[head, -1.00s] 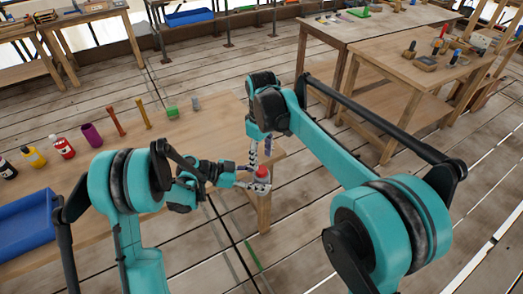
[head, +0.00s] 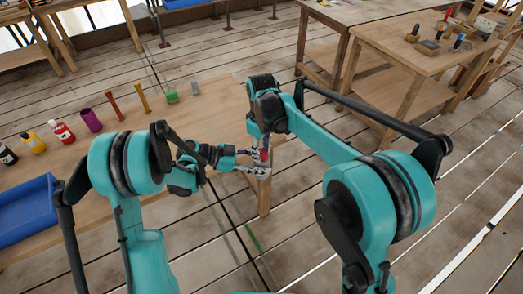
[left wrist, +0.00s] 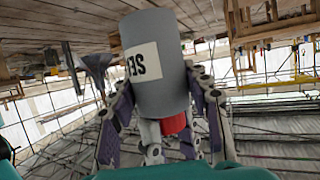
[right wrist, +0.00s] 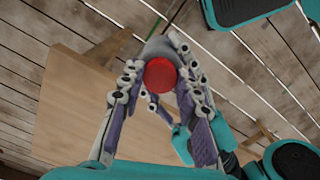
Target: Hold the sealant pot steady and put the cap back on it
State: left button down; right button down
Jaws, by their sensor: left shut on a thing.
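The grey sealant pot (left wrist: 155,65), with a white label, is in my left gripper (left wrist: 165,95), which is shut on it. The red cap (right wrist: 160,75) shows at one end of the pot in both wrist views; in the left wrist view part of it (left wrist: 173,123) is hidden. I cannot tell whether it is seated or only rests there. My right gripper (right wrist: 155,60) has its fingers apart on both sides of the cap, with a small gap on the left side. In the head view, the red cap (head: 264,156) is small and partly covered by my right gripper.
My grippers are over the right end of the wooden table (head: 130,165). A blue tray (head: 25,210), several bottles, a purple cup (head: 91,120), and a green block (head: 171,97) stand to the left. Another workbench (head: 410,55) with tools is at the back right.

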jog(key=m, duration=0.5)
jog(key=c, duration=1.1)
grip_release()
jog(key=shift+r, duration=2.25)
jog(key=shift+c, duration=0.4)
notch_tip(320, 180, up, 4)
jog(key=shift+f+n, duration=0.2)
jog(key=shift+n, duration=0.1)
